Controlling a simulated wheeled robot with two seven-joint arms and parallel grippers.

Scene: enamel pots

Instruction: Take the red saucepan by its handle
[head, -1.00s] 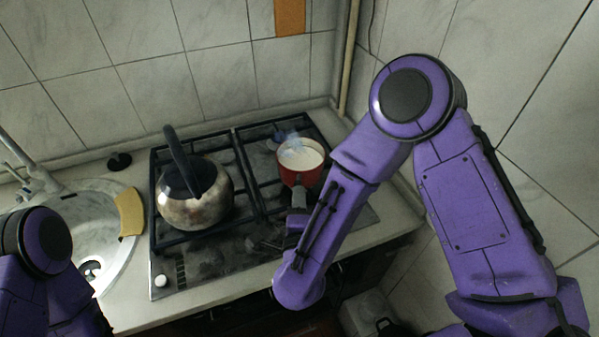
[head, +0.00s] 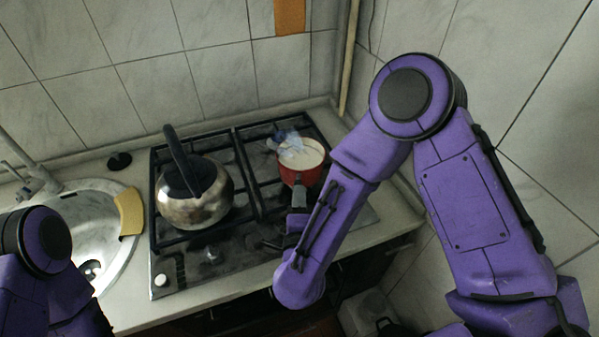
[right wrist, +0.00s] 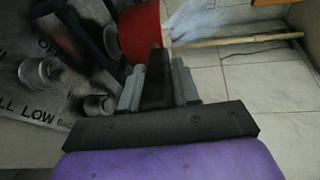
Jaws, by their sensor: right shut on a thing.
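The red saucepan (head: 296,176) stands on the right side of the stove, with white liquid inside and bluish-white wisps above it. It also shows at the top of the right wrist view (right wrist: 138,35). Its dark handle (right wrist: 157,75) points toward my right gripper (right wrist: 158,83), whose grey fingers lie on both sides of it, shut on it. In the head view the right gripper (head: 299,198) is partly hidden by my right forearm. My left arm shows at the lower left of the head view, but its gripper is out of view.
A metal kettle (head: 203,208) with a dark handle stands on the left of the stove (head: 212,258). A sink (head: 100,232) with a yellow cloth (head: 130,213) lies farther left. Tiled walls close off the back and right.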

